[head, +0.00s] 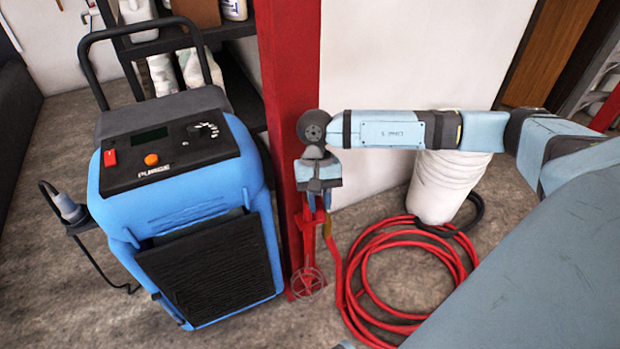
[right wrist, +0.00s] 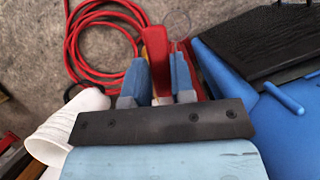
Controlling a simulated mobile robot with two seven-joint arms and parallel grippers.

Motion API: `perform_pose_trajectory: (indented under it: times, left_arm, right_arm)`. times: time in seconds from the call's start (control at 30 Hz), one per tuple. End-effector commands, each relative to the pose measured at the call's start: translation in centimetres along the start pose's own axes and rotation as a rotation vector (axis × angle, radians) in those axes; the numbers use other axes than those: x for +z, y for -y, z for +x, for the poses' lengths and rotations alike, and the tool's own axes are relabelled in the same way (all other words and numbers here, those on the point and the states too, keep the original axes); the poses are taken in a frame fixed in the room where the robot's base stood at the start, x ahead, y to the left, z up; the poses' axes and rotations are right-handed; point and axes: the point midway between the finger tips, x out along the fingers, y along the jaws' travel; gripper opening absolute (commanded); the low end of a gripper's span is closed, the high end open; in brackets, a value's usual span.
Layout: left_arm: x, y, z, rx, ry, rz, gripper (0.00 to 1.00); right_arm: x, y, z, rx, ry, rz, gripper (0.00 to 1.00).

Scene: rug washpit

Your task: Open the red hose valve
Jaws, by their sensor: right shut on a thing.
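The red hose valve shows as a red lever (right wrist: 155,45) between the two blue fingers of my right gripper (right wrist: 157,82) in the right wrist view. In the head view, my right gripper (head: 318,198) points down in front of the red post, shut on the lever. Red valve parts (head: 309,222) show just below the fingers, with a brass-coloured piece (head: 327,230) beside them. The fingers hide part of the lever. The valve body is hard to make out. My left gripper is not in view.
A red post (head: 288,90) stands behind the valve. A blue wheeled machine (head: 185,215) stands close on the left. A thin wire-like wheel (head: 308,282) hangs below the valve.

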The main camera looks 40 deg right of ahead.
Motion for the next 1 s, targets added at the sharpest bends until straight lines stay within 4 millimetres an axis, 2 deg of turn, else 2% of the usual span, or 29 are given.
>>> perform_pose_trajectory:
  times: [0.33,0.37,0.4,0.47,0.77,0.87,1.0]
  left_arm:
    - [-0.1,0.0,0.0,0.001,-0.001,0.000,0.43]
    - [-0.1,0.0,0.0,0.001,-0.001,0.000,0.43]
    - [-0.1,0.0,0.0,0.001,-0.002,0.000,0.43]
    - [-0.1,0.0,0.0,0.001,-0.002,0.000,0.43]
    - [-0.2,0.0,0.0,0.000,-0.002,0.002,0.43]
    - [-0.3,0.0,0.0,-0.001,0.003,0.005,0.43]
    - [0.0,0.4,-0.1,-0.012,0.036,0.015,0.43]
  right_arm:
    - [0.0,0.0,-0.1,0.000,0.000,-0.001,0.00]
    - [0.0,0.0,-0.1,0.000,-0.001,-0.001,0.27]
    - [0.0,0.0,-0.1,0.000,-0.001,-0.001,0.37]
    - [0.0,0.0,-0.1,0.000,-0.001,-0.001,0.49]
    - [0.0,0.0,-0.2,0.000,-0.001,-0.001,0.49]
    - [0.0,0.0,-1.2,-0.002,-0.003,0.000,0.49]
    - [0.0,0.0,-3.7,-0.003,-0.003,0.000,0.49]
